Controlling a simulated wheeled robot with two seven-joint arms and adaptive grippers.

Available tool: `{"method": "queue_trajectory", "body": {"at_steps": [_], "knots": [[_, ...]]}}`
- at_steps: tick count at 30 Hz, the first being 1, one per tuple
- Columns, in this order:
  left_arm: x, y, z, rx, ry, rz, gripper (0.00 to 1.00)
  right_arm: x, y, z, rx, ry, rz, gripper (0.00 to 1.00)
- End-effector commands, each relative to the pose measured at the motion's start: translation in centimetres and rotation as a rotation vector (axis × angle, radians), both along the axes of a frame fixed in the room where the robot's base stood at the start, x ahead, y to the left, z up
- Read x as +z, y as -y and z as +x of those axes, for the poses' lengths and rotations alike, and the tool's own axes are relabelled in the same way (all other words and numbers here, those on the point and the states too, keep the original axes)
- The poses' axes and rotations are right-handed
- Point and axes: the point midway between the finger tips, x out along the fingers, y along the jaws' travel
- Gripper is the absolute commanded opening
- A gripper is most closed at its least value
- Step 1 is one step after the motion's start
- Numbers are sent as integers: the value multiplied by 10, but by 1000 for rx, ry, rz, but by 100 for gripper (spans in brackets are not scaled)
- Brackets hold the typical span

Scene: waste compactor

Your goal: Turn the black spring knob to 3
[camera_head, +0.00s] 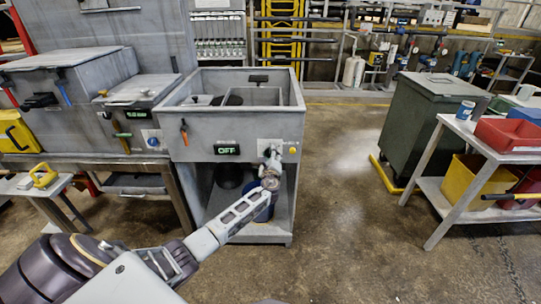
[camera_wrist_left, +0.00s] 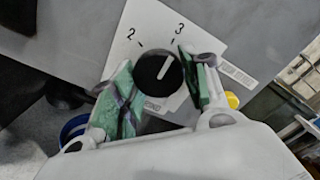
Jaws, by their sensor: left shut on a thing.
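The black spring knob (camera_wrist_left: 157,82) sits on a white label plate (camera_wrist_left: 160,30) with the numbers 2 and 3 in the left wrist view. Its white pointer line tilts up and to the right, nearer the 3 mark than the 2 mark. My left gripper (camera_wrist_left: 157,72) is shut on the knob, with a green-padded finger on each side. In the head view my left gripper (camera_head: 270,172) is at the front of the grey compactor unit (camera_head: 200,130) and hides the knob. My right gripper is not in view.
A green-lit display (camera_head: 227,150) on the unit's front reads OFF. A yellow button (camera_wrist_left: 232,100) is right of the knob. A dark green bin (camera_head: 425,125) and a table with a red crate (camera_head: 508,135) stand at the right. The floor between is clear.

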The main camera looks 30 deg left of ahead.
Motion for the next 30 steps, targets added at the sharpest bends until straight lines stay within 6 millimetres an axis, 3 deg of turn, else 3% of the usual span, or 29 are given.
{"method": "queue_trajectory", "body": {"at_steps": [7, 8, 12, 30], "knots": [[-3, 2, 0, -2, -3, -2, 22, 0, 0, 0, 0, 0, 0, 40], [-3, 2, 0, -2, -3, -2, 47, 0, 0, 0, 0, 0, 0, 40], [-2, 1, 0, -1, -2, -2, 65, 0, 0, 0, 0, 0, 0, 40], [-2, 4, -7, -1, -1, -3, 65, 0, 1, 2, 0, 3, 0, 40]]}}
